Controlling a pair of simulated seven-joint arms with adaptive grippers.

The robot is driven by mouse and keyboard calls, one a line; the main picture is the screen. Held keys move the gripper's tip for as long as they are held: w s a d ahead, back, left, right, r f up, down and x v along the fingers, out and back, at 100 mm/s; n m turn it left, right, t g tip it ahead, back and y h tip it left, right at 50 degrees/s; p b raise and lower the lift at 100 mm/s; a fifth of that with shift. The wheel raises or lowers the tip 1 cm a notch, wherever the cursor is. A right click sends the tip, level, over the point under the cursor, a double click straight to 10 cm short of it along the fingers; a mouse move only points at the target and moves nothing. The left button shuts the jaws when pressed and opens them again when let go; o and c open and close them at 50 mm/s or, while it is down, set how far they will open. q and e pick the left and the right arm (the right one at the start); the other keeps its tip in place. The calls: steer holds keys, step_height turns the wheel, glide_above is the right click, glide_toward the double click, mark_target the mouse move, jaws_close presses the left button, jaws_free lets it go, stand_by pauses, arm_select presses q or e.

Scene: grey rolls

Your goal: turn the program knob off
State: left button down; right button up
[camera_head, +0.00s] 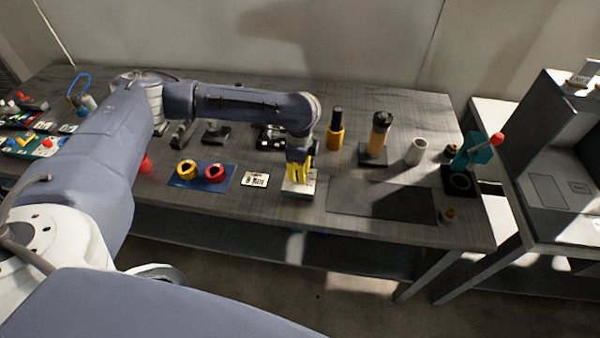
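My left gripper (299,178) has yellow fingers and points straight down near the front middle of the table. Its fingertips are at the top of a small pale grey block (297,190), with a white label beside it. I cannot tell whether they touch it or whether they are open or shut. No program knob can be made out clearly; anything on the block's top is hidden by the fingers. A white card with black marks (255,179) lies just left of the block. My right gripper is not in view.
A blue mat (183,181) with yellow and red rings lies to the left. An orange-and-black bottle (336,137), a dark-and-orange cylinder (379,135) and a white cup (416,151) stand behind right. A dark flat mat (382,201) lies bare on the right. A teal lever press (473,155) stands farther right.

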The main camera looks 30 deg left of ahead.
arm_select(q)
steer(key=shift+w+a+r+n, duration=0.1)
steer(key=shift+a+n, duration=0.05)
steer(key=shift+n, duration=0.65)
steer(key=shift+w+a+r+n, duration=0.1)
steer(key=shift+a+n, duration=0.05)
steer(key=shift+n, duration=0.65)
steer(key=shift+f, duration=0.1)
steer(key=shift+s, duration=0.1)
steer(key=c, duration=1.5)
jaws_free()
steer(key=o, duration=0.4)
steer(key=shift+s+d+f, duration=0.1)
steer(key=shift+s, duration=0.05)
step_height(320, 180, up, 12)
steer(key=shift+r, duration=0.1)
